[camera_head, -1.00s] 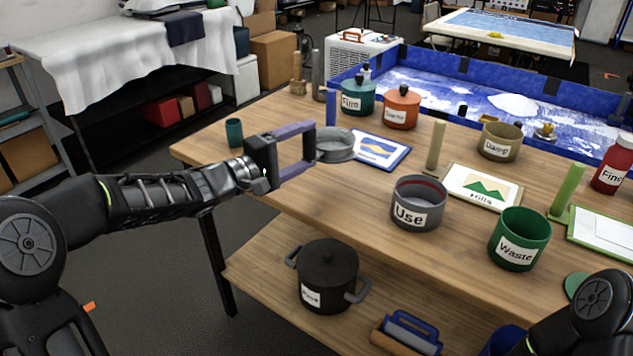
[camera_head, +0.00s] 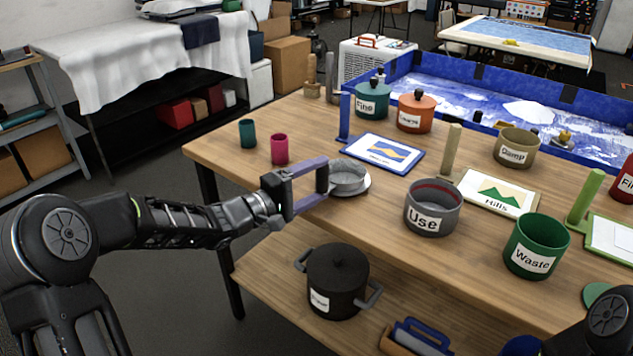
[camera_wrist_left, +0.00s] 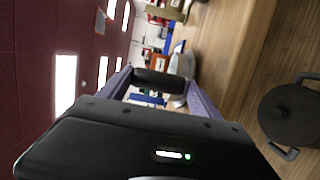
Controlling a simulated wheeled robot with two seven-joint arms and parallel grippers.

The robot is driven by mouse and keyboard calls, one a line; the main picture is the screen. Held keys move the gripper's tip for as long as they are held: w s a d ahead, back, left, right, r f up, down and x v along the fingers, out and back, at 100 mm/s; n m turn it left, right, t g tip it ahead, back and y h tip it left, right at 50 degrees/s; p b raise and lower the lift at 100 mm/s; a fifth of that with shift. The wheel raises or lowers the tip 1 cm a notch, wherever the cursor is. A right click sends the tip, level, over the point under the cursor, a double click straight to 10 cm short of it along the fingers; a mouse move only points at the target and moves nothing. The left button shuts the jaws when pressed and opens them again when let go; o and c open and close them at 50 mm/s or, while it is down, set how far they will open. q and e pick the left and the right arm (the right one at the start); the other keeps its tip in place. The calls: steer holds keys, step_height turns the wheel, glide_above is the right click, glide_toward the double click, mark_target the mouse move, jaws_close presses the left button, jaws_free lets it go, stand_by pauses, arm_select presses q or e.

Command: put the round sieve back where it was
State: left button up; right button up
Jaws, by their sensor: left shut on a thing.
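The round sieve (camera_head: 348,174) is a grey, shallow round pan near the front left part of the table. In the head view it is over a pale round disc (camera_head: 364,188); I cannot tell if they touch. My left gripper (camera_head: 325,181), with purple fingers, is shut on the sieve's dark handle, left of the pan. In the left wrist view the dark handle (camera_wrist_left: 160,80) lies between the fingers, with the grey pan (camera_wrist_left: 183,64) beyond. My right gripper is out of view; only part of that arm shows at bottom right.
A pink cup (camera_head: 279,149) and a teal cup (camera_head: 247,133) stand left of the sieve. A blue-framed picture (camera_head: 386,153) lies behind it. The grey "Use" bowl (camera_head: 433,208) stands to its right. A black pot (camera_head: 337,282) sits on the lower shelf.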

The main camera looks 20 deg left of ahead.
arm_select(q)
steer(key=o, duration=1.8)
steer(key=shift+f, duration=0.1)
steer(key=shift+r, duration=0.2)
steer(key=v, duration=1.2)
